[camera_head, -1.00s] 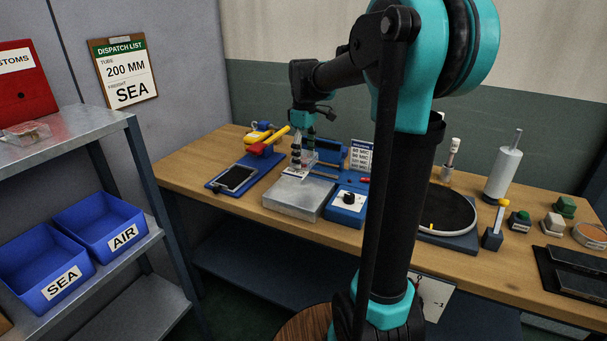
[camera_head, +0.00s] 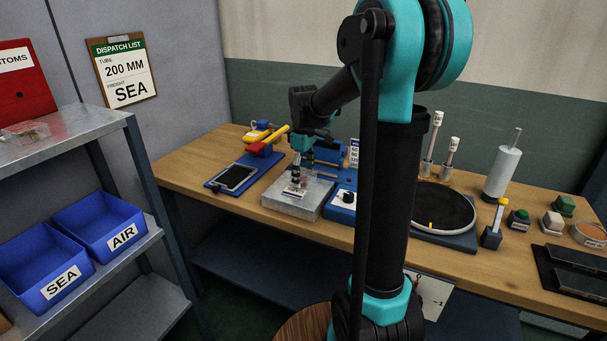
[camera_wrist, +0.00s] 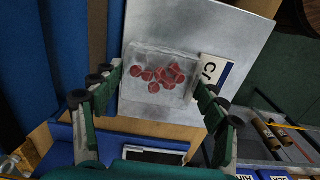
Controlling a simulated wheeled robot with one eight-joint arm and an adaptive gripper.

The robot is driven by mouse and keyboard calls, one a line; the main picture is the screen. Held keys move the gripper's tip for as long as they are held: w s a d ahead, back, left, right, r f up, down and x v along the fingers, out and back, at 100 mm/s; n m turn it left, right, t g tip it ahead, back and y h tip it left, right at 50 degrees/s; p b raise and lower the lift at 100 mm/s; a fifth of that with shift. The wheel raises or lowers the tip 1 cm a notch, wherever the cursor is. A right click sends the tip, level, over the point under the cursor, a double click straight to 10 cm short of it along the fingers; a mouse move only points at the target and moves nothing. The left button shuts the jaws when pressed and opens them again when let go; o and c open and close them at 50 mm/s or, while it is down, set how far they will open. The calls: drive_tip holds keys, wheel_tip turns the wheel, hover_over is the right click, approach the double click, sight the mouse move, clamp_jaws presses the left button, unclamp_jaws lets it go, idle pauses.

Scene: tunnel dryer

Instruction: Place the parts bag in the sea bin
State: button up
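My gripper (camera_head: 298,178) is over the metal plate (camera_head: 280,200) on the workbench. The wrist view shows its fingers (camera_wrist: 160,85) closed against opposite edges of the parts bag (camera_wrist: 155,62). In the head view the bag (camera_head: 303,181) is small, below the fingers and over the plate. I cannot tell how much gap there is beneath it. The blue sea bin (camera_head: 28,268), labelled SEA, sits on the shelf at lower left and looks empty.
The blue AIR bin (camera_head: 92,222) stands beside the sea bin. The upper shelf (camera_head: 80,138) lies above both, with a red box (camera_head: 22,85) on it. The dispatch list (camera_head: 122,78) reads 200 MM and SEA. A blue-based device (camera_head: 240,177) is left of the plate.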

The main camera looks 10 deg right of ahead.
drive_tip(key=o, duration=0.4)
